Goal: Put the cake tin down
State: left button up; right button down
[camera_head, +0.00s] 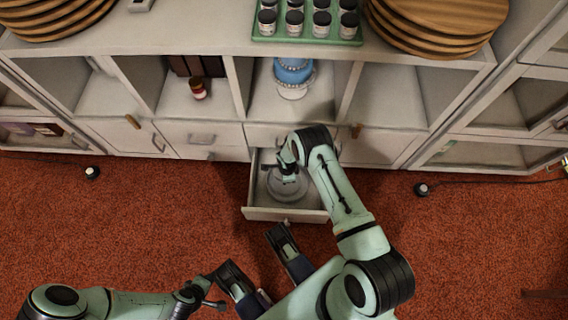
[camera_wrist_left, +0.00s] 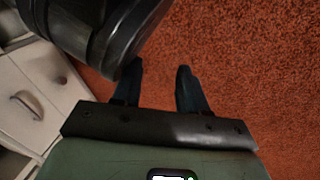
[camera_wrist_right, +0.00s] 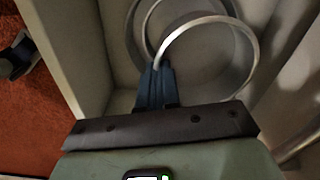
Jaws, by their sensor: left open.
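The cake tin (camera_head: 287,187) is a round grey metal tin inside the pulled-out drawer (camera_head: 285,214). In the right wrist view, its thin bright rim (camera_wrist_right: 250,48) curves up to my right fingertips. My right gripper (camera_wrist_right: 157,70) points down into the drawer, its blue fingers close together on the rim. In the head view, my right gripper (camera_head: 289,172) partly covers the tin. I cannot tell whether the tin touches the drawer floor. My left gripper (camera_head: 257,258) is open and empty over the carpet, in front of the drawer; its spread fingers show in the left wrist view (camera_wrist_left: 155,82).
The drawer belongs to a white cabinet (camera_head: 210,132). Above it, a blue cake (camera_head: 293,70) stands in a cubby, with a red-labelled jar (camera_head: 198,88) to the left. Wooden boards (camera_head: 440,20) and a green tray (camera_head: 306,38) of jars are on top. The carpet (camera_head: 150,225) is mostly clear.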

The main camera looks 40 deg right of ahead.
jog(key=f, duration=0.2)
jog(key=f+b, duration=0.1)
jog(key=shift+s+d+f+m, duration=0.15)
jog(key=shift+d+m, duration=0.1)
jog(key=shift+m, duration=0.15)
jog(key=b, duration=0.2)
send_over(288, 191)
jog(key=f, duration=0.5)
jog(key=shift+w, duration=0.2)
notch_tip(288, 191, down, 3)
jog(key=shift+f+b, duration=0.1)
jog(key=shift+b, duration=0.75)
jog(key=shift+f, duration=0.25)
pick_arm(q)
jog(key=s+a+f+g, duration=0.1)
jog(key=s+f+g, duration=0.2)
jog(key=s+f, duration=0.3)
jog(key=shift+s+a+f+n, duration=0.2)
jog(key=shift+s+f+n, duration=0.1)
jog(key=shift+s, duration=0.9)
pick_arm(e)
jog(key=shift+f, duration=0.35)
jog(key=c, duration=1.7)
grip_release()
jog(key=shift+o, duration=0.3)
